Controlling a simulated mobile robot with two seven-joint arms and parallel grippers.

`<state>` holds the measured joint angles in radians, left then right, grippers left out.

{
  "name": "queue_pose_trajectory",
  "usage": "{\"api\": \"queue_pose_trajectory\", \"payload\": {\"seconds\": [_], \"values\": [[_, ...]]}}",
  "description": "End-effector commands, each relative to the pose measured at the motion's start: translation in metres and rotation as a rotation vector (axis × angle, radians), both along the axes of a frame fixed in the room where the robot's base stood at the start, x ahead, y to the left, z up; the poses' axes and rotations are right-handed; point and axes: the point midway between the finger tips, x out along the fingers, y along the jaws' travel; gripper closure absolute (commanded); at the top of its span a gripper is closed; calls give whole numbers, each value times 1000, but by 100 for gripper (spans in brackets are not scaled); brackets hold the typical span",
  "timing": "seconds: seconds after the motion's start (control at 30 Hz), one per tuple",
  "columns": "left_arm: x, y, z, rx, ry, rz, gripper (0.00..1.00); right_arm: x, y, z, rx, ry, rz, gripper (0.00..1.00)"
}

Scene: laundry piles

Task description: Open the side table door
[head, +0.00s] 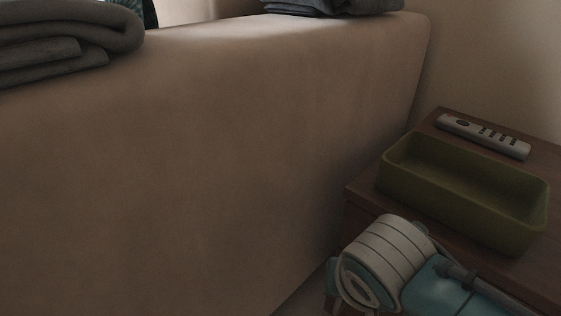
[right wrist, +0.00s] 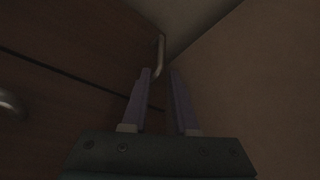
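The side table (head: 355,200) is dark brown wood and stands at the right in the head view, its front mostly hidden behind my right arm. In the right wrist view its front (right wrist: 75,45) fills the left side, with a dark seam running across it. A metal bar handle (right wrist: 161,48) sits near the front's right edge. My right gripper (right wrist: 160,74) is open, its fingertips on either side of the handle's near end. I cannot tell whether they touch it. A second handle (right wrist: 10,103) shows at the left edge. My left gripper is out of view.
A green tray (head: 400,187) and a grey remote (head: 485,136) lie on the tabletop. A large beige upholstered piece (head: 200,150) stands close beside the table. Folded dark cloths (head: 70,40) lie on it.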

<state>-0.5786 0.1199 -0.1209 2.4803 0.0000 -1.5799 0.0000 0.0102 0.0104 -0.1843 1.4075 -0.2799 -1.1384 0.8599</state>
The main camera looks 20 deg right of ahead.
Motion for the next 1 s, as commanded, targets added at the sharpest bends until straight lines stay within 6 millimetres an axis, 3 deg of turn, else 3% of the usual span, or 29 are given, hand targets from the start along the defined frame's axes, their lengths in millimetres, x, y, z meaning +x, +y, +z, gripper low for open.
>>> {"api": "queue_pose_trajectory", "payload": {"seconds": [0.2,0.43,0.6,0.93,1.0], "values": [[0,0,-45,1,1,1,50,12,-9,-44,-2,-1,1,73],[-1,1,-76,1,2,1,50,23,-16,-73,-1,-1,1,73],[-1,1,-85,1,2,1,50,27,-18,-81,-1,0,2,73],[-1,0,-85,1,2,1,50,28,-19,-81,-1,0,2,73],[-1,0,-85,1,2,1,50,28,-19,-81,-1,0,2,81]]}}
